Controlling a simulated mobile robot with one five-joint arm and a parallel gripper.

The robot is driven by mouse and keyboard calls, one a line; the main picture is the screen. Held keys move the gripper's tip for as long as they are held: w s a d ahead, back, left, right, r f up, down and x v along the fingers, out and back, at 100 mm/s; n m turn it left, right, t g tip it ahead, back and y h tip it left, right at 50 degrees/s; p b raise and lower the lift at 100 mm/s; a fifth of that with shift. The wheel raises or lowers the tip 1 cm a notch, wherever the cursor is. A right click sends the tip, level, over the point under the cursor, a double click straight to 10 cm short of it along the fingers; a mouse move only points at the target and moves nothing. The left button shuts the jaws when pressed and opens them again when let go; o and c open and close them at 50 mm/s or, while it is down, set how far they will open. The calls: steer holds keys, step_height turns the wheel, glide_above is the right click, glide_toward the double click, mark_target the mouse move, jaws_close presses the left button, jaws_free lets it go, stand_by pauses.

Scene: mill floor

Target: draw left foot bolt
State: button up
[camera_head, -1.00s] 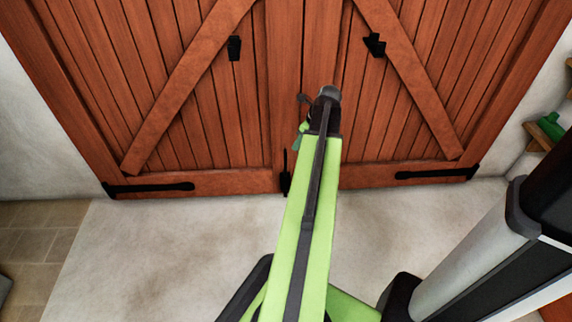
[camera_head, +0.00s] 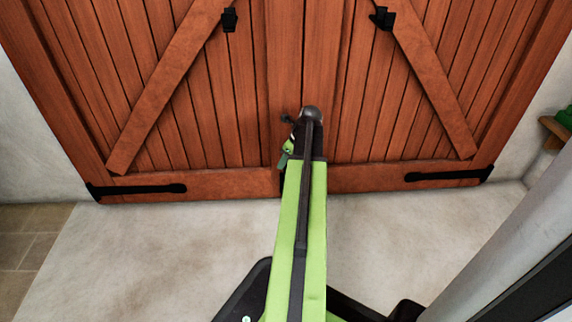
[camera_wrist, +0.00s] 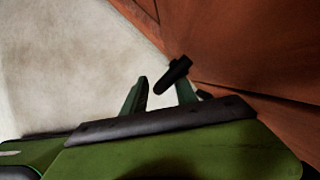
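The left foot bolt is black and sits low on the left door leaf by the middle seam. In the head view my arm and gripper (camera_head: 288,152) hide nearly all of it. In the wrist view a short black bar, which looks like the bolt's handle (camera_wrist: 173,76), lies between my two green fingers. It is close to the right finger and partly covers it. A gap shows between the bar and the left finger. My gripper is open; I cannot tell whether the right finger touches the bar.
The brown double door (camera_head: 185,120) is shut, with black strap hinges (camera_head: 135,190) low on both sides and black brackets (camera_head: 229,20) higher up. The pale floor (camera_head: 150,250) before it is clear. A shelf with a green object (camera_head: 565,117) is at the right.

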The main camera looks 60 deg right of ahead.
steer(key=c, duration=0.7)
jaws_close()
steer(key=shift+w+a+r, duration=0.1)
steer(key=shift+w, duration=0.1)
stand_by(0.4)
